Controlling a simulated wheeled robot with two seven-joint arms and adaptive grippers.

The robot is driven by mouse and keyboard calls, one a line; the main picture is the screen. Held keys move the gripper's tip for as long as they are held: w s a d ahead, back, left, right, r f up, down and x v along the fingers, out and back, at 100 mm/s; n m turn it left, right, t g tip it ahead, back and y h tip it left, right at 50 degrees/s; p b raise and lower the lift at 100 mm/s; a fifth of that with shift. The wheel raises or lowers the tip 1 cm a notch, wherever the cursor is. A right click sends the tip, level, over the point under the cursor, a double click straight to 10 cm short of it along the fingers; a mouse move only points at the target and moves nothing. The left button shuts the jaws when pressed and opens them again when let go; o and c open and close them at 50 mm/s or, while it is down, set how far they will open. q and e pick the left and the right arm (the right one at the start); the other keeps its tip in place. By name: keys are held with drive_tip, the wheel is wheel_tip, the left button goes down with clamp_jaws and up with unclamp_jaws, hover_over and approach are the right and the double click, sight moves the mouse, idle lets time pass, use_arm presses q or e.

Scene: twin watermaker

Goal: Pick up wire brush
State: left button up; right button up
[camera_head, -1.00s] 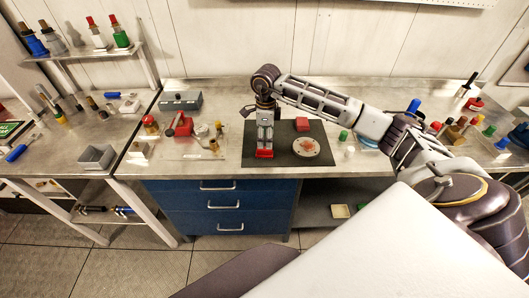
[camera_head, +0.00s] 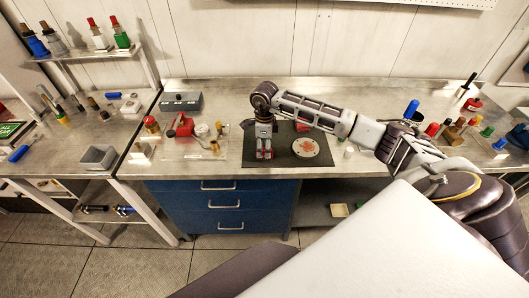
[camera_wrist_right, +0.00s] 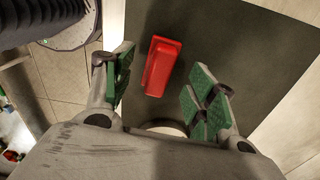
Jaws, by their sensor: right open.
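A red block-shaped piece (camera_wrist_right: 161,66), which seems to be the wire brush, lies on the dark mat (camera_wrist_right: 225,40) in the right wrist view. No bristles show. My right gripper (camera_wrist_right: 160,78) has its green-padded fingers apart, one on each side of the red piece, not visibly touching it. In the head view, my right gripper (camera_head: 264,153) points down over the left part of the mat (camera_head: 285,161), with bits of red showing at its fingertips. Its height above the piece is hard to tell. My left gripper is not in view.
A rust-marked round disc (camera_head: 304,149) lies on the mat to the right of the gripper. Another red item (camera_head: 302,127) is behind it, partly covered by my arm. A clear tray (camera_head: 205,147) with a red tool stands left of the mat. Coloured-top items stand at the right.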

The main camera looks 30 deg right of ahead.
drive_tip(key=shift+f, duration=1.1)
drive_tip(key=shift+c, duration=0.5)
drive_tip(key=c, duration=1)
drive_tip(key=shift+c, duration=0.2)
drive_tip(key=shift+r, duration=0.1)
drive_tip(key=shift+r+b, duration=0.9)
drive_tip(key=shift+r, duration=4.05)
